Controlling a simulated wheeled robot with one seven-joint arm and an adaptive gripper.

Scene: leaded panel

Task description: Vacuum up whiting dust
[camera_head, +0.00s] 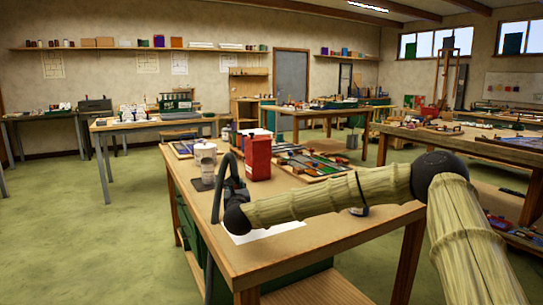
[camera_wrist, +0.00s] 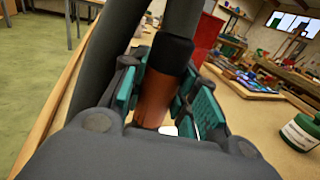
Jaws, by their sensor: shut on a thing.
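My gripper (camera_head: 232,188) is over the near left corner of the wooden workbench (camera_head: 330,222). In the wrist view its teal-padded fingers (camera_wrist: 158,88) are shut around a reddish-brown cylindrical handle (camera_wrist: 153,100) with a black collar. A thick grey hose (camera_wrist: 112,50) shows beside it; in the head view a hose (camera_head: 210,250) loops down past the bench's left edge. A flat white patch (camera_head: 265,234) lies on the bench below my arm, partly hidden. I cannot tell whether it is whiting dust or paper. The nozzle's tip is hidden.
A red canister (camera_head: 257,158) and a white cup-like container (camera_head: 204,160) stand close behind my gripper. A tray of tools and coloured pieces (camera_head: 312,163) lies farther right. A green jar with a white label (camera_wrist: 302,132) stands on the bench at the right.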

